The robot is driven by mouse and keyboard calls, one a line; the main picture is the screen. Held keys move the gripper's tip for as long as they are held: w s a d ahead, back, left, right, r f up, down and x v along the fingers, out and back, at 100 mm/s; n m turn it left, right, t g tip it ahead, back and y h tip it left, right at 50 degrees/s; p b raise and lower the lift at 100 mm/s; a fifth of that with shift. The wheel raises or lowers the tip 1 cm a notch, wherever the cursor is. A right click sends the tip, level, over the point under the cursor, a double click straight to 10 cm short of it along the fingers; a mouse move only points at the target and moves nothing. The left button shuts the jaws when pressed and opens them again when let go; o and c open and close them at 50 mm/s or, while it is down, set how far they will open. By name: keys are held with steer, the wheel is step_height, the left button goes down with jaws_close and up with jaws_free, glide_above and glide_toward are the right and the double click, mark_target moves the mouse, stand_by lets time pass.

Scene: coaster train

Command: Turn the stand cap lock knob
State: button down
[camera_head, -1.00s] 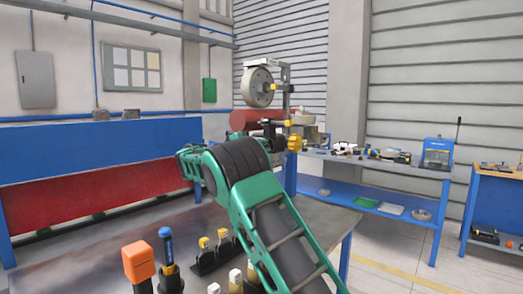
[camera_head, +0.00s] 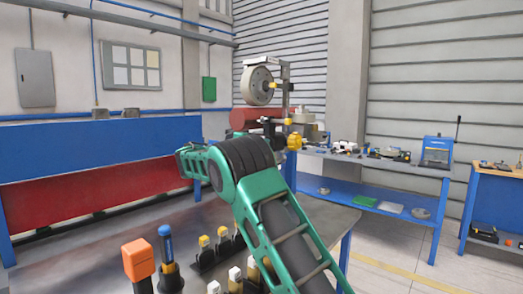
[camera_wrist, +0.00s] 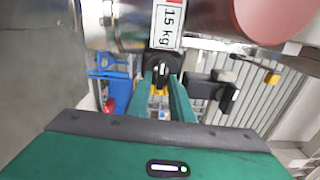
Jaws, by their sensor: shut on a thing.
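In the wrist view, a black knob (camera_wrist: 163,66) with a white mark sits just below a white "15 kg" label. I take it to be the stand cap lock knob. My gripper (camera_wrist: 163,80) has its two green fingers close together, one on each side of the knob, shut on it. The fingertips partly cover the knob's lower part. In the head view, the stand (camera_head: 286,95) with a grey wheel and a red cylinder rises behind my green arm.
A yellow knob (camera_head: 294,141) shows on the stand's lower right. A dark workbench (camera_head: 315,218) with upright tools, including an orange-headed one (camera_head: 138,259), lies in front. A blue bench (camera_head: 385,172) with small items stands at the right.

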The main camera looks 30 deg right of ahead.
steer(key=shift+w+a+f, duration=0.15)
steer(key=shift+a, duration=0.05)
steer(key=c, duration=1.8)
jaws_free()
steer(key=shift+c, duration=0.2)
steer(key=v, duration=1)
steer(key=shift+a, duration=0.3)
